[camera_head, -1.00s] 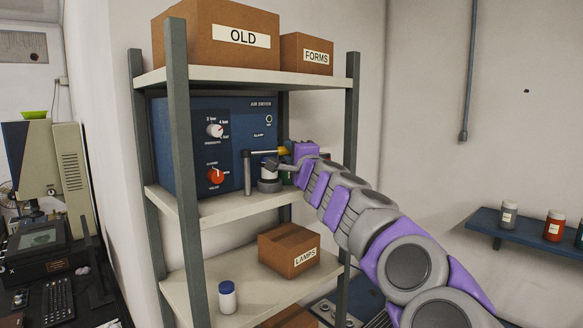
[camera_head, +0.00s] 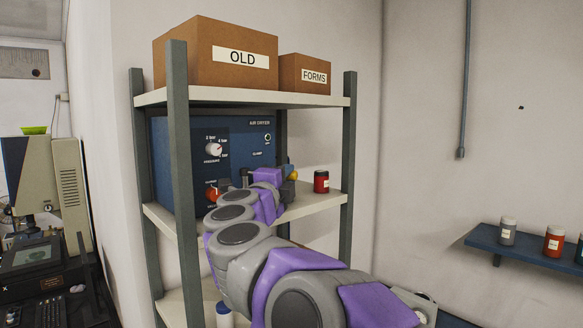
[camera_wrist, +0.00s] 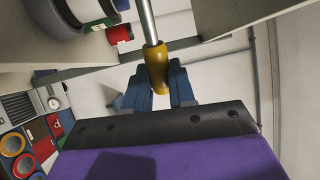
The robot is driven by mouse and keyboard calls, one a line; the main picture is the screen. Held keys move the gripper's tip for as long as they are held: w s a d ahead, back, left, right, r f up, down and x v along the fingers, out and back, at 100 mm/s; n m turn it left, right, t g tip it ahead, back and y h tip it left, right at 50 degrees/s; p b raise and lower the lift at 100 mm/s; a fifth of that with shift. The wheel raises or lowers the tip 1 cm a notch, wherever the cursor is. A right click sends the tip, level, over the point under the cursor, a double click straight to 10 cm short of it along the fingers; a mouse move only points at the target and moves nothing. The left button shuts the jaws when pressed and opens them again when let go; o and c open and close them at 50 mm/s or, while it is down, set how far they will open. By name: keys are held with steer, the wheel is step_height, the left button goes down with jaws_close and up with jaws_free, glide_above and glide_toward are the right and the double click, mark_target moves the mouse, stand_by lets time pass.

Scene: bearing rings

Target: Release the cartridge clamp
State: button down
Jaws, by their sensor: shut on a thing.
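The clamp's yellow handle (camera_wrist: 157,72) sits on a metal rod (camera_wrist: 147,22) in the wrist view. My gripper (camera_wrist: 158,88) has its blue fingers on either side of the handle, shut on it. In the head view the yellow end (camera_head: 293,175) shows just right of my gripper (camera_head: 284,173), in front of the blue air dryer (camera_head: 237,140). My arm hides the cartridge area and most of the clamp there. A pale cylinder with a dark band (camera_wrist: 75,10) is cut off at the wrist view's top left; I cannot tell if it is the cartridge.
A red jar (camera_head: 321,182) stands on the middle shelf (camera_head: 305,205), right of my gripper. The right front shelf post (camera_head: 348,140) is close by. Boxes (camera_head: 215,55) sit on the top shelf.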

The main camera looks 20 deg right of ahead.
steer(key=shift+s+a+f+m+g+h+p, duration=0.1)
steer(key=shift+s+a+m+g+h+p, duration=0.2)
steer(key=shift+a+m+g+h+p, duration=0.5)
steer(key=shift+s+a+r+m+g+h+p, duration=0.1)
steer(key=shift+s+a+m+g+h+p, duration=0.35)
steer(key=shift+g, duration=0.6)
steer(key=shift+s+a+f+m+g+h+p, duration=0.15)
steer(key=shift+a+m+g+h+p, duration=0.35)
steer(key=shift+a+m+g+h, duration=0.35)
steer(key=shift+d, duration=0.2)
